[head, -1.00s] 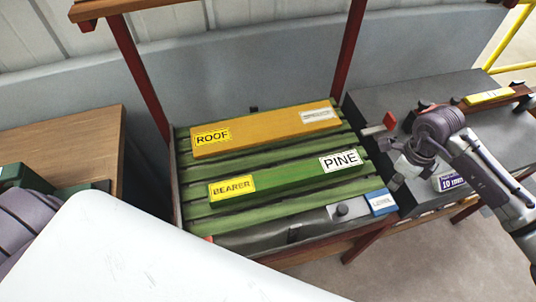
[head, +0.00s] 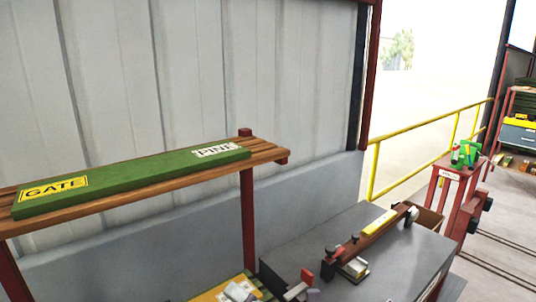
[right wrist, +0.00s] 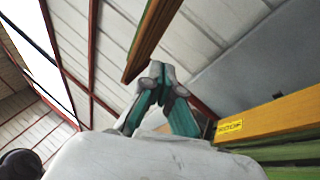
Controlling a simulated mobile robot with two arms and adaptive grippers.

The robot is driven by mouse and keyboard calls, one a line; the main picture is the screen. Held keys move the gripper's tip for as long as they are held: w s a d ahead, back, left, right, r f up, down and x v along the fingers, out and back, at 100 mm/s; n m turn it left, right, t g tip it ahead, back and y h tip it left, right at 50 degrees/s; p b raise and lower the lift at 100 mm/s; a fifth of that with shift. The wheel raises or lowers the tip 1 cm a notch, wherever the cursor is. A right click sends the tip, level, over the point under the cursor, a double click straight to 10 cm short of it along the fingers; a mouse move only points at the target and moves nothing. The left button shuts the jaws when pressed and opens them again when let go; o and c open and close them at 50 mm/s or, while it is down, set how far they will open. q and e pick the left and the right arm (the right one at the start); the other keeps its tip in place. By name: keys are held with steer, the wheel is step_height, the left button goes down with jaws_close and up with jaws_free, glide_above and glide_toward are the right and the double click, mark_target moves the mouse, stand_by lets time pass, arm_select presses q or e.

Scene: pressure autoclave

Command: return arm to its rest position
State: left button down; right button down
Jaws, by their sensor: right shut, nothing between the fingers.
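My right gripper (right wrist: 156,70) shows in the right wrist view with its two teal-padded fingers meeting at the tips, shut and empty. Behind its tips is the underside of a wooden shelf with a green edge (right wrist: 153,35). To its right is the orange plank with the ROOF label (right wrist: 270,118), apart from the fingers. In the head view, only a small purple-grey piece at the bottom edge may be my right arm; its fingers cannot be made out there. My left arm and gripper are out of view.
A slatted shelf (head: 268,151) carries a green plank marked GATE and PINE (head: 130,182). A red post (head: 248,220) holds it. The dark bench (head: 405,240) bears a brown bar with a yellow label (head: 380,222). A yellow railing (head: 410,140) and red stand (head: 455,195) are at right.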

steer(key=w+d+f+m+t+h, duration=0.2)
steer(key=d+f+m+t+h, duration=0.15)
steer(key=d+m+h, duration=0.6)
steer(key=w+d+f+m+t+h, duration=0.2)
steer(key=d+m+t+h, duration=0.4)
steer(key=m, duration=0.6)
steer(key=s+d+f+m+g+h, duration=0.45)
steer(key=d+f+m+g, duration=0.2)
steer(key=f, duration=0.25)
steer(key=s+d+f+m+g+y, duration=0.1)
steer(key=s+d+f+m+g, duration=0.1)
steer(key=s+f+g, duration=0.6)
steer(key=s+d+f+m+g, duration=0.2)
steer(key=s+f, duration=0.2)
steer(key=s, duration=0.8)
step_height(320, 180, down, 29)
steer(key=s+g, duration=0.2)
steer(key=s, duration=0.1)
steer(key=s+d+f, duration=0.2)
steer(key=s+f, duration=1.1)
steer(key=s, duration=0.2)
steer(key=shift+s+d+f+g, duration=0.2)
steer(key=shift+d+f+g, duration=0.1)
steer(key=shift+d, duration=0.1)
